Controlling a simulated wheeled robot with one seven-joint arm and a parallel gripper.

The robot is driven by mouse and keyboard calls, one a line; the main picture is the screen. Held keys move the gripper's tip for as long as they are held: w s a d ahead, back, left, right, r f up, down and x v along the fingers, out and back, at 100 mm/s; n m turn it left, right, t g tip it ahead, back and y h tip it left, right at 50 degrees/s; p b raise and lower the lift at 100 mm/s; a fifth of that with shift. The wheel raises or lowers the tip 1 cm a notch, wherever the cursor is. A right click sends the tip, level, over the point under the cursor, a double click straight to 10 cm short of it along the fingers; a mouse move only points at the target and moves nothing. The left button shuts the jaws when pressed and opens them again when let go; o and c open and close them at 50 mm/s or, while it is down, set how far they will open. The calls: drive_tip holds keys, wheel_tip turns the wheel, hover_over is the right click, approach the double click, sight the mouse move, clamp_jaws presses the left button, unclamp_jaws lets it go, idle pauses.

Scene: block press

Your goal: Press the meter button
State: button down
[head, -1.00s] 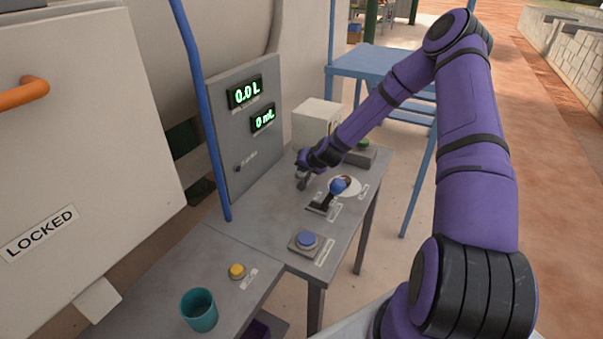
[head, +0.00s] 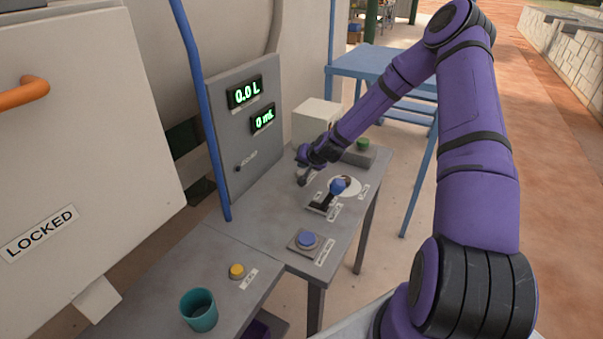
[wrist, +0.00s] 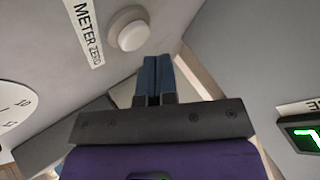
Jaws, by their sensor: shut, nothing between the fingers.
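The meter button is a round off-white button (wrist: 130,30) beside a "METER ZERO" label (wrist: 86,30) in the wrist view. My gripper (wrist: 154,62) has its two dark blue fingers together, with nothing between them. In that picture the fingertips are just below and right of the button, and I see no clear contact. In the head view my gripper (head: 302,179) is low over the far part of the grey table, and the button is hard to make out there. The meter displays read "0.0 L" (head: 246,92) and "0 mL" (head: 263,119).
On the table (head: 270,228) are a blue-knobbed lever (head: 338,186), a blue button (head: 307,239) and a green button (head: 363,144). A yellow button (head: 237,271) and teal cup (head: 199,310) are nearer. A grey panel (head: 240,145) stands behind.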

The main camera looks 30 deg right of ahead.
sight(303, 172)
drive_tip(key=shift+r, duration=2.5)
drive_tip(key=shift+r, duration=0.15)
drive_tip(key=s+a+r+n+g+h, duration=0.1)
drive_tip(key=s+a+r+n+g, duration=0.3)
drive_tip(key=s+r, duration=0.7)
drive_tip(key=s+a+r+n+t+h, duration=0.15)
drive_tip(key=s+a+r, duration=0.55)
drive_tip(key=r, duration=0.8)
drive_tip(key=s+r+n, duration=0.1)
drive_tip(key=s+r, duration=0.3)
drive_tip(key=s, duration=0.8)
drive_tip(key=s+r+g+y, duration=0.1)
drive_tip(key=s+r, duration=0.3)
drive_tip(key=s, duration=0.9)
drive_tip(key=shift+r+n, duration=0.2)
drive_tip(key=shift+n, duration=0.15)
